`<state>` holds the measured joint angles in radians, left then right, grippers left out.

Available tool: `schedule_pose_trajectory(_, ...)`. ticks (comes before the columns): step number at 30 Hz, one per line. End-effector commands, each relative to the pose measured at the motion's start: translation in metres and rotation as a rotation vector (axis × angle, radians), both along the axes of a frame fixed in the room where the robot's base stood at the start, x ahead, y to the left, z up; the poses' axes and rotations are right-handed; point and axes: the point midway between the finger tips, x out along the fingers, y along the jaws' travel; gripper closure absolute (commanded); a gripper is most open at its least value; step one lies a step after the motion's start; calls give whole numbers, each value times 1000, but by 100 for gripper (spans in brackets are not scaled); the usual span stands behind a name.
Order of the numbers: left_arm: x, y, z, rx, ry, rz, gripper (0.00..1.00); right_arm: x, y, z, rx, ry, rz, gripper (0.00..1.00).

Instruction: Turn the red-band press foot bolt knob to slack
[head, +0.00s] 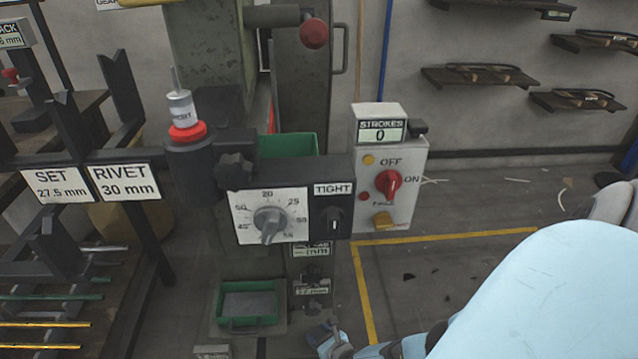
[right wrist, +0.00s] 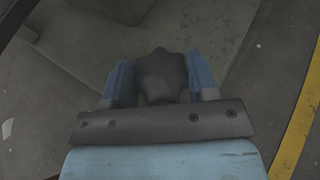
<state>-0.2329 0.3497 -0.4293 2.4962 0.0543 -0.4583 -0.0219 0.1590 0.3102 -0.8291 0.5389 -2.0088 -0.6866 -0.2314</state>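The press with the red band (head: 187,133) stands left of the picture's middle in the head view. In the right wrist view, a dark lobed knob (right wrist: 163,75), apparently its foot bolt knob, lies between the blue fingers of my right gripper (right wrist: 162,88). In the head view my right gripper (head: 325,338) is low by the floor, beside the press's lower right side; the knob is not clearly visible there. A plate on the press reads TIGHT (head: 333,189) above a black switch. My left gripper is not in view.
A control box (head: 391,190) with a red switch and a STROKES 0 counter is on the press's right. A green tray (head: 246,307) sits low in front. A rack of rods (head: 50,297) is at left. Yellow-lined floor at right is mostly clear.

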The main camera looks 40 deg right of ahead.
Motion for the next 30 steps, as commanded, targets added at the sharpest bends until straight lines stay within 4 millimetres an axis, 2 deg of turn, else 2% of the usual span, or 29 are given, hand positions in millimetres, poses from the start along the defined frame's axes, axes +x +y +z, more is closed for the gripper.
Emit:
schedule_pose_trajectory(11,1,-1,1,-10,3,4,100,0,-1,0,-2,0,72,70)
schedule_pose_trajectory(30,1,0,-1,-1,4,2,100,1,-4,0,-3,0,473,70)
